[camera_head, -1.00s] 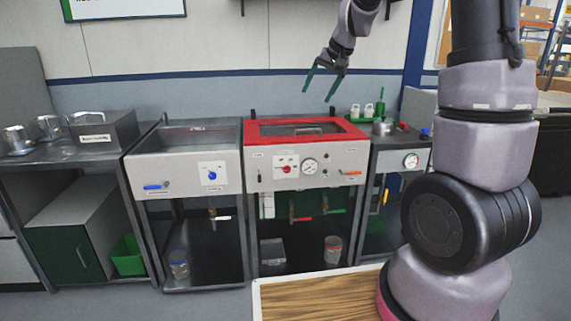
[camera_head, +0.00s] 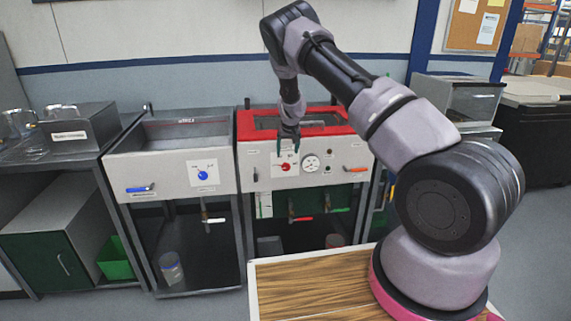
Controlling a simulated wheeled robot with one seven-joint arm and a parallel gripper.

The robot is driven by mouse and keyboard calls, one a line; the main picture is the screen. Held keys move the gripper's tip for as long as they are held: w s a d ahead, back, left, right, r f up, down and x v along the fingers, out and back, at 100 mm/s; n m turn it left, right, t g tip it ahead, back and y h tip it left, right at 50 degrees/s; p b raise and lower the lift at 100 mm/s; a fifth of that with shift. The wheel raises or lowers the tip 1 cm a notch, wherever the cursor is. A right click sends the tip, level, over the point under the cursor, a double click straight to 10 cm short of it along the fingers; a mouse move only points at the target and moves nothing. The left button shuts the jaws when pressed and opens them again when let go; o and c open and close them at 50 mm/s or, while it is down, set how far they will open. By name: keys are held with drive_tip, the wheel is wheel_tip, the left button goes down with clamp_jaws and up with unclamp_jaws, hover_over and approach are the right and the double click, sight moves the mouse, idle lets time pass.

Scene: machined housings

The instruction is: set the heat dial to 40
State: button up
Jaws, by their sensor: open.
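The heat dial looks to be the red knob (camera_head: 285,167) on a white plate on the front of the red-topped tank (camera_head: 258,180); its scale is too small to read. My gripper (camera_head: 288,147) is open, fingers pointing down, in front of the tank's upper front panel, just above the red knob. I cannot tell whether the fingers touch the panel. A round white gauge (camera_head: 310,164) sits right of the knob.
A grey tank with a blue knob (camera_head: 203,175) and blue lever (camera_head: 140,188) stands to the left. An orange-red lever (camera_head: 355,169) is at the right of the red-topped tank. A wood-topped table (camera_head: 310,290) is in front. My arm hides the right bench.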

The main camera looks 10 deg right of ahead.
sight(286, 164)
drive_tip(key=x, duration=1)
drive_tip(key=shift+f, duration=0.1)
clamp_jaws()
drive_tip(key=shift+d, duration=0.1)
